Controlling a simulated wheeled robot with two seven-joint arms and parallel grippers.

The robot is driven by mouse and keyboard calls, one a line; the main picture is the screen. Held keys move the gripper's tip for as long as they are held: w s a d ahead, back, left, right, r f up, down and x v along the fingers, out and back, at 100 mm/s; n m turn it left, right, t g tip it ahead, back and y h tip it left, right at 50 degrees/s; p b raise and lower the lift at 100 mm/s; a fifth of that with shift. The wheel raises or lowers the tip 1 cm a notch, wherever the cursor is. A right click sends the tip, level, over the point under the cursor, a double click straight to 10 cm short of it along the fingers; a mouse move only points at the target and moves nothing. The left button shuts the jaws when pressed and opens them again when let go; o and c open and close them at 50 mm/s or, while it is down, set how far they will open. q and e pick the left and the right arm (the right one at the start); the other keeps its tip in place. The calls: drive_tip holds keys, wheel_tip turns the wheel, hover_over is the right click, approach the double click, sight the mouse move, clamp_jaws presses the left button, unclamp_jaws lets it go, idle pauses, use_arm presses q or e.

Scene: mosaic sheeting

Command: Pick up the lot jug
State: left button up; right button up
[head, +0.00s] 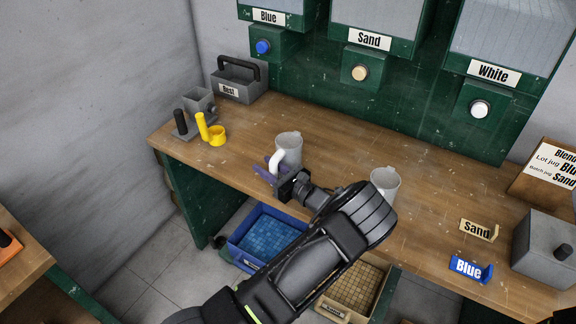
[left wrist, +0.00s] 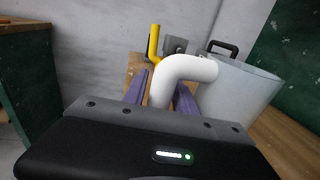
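A pale grey-white jug (head: 290,146) with a thick white handle stands upright on the wooden bench, left of a second, similar jug (head: 386,181). No label marking either as the lot jug is readable. My left gripper (head: 268,168) is at the first jug's handle; its purple fingers stand on either side of it. In the left wrist view the handle (left wrist: 190,68) passes between the fingers (left wrist: 160,92), with a slim gap visible, so they look open. The jug's body (left wrist: 238,95) is to the right. My right gripper is not in view.
Sand (head: 478,230) and Blue (head: 470,269) tags and a grey box (head: 545,250) are at the right. A blue crate (head: 240,236) sits below.

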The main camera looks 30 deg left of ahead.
use_arm(q)
clamp_jaws()
idle(1.0)
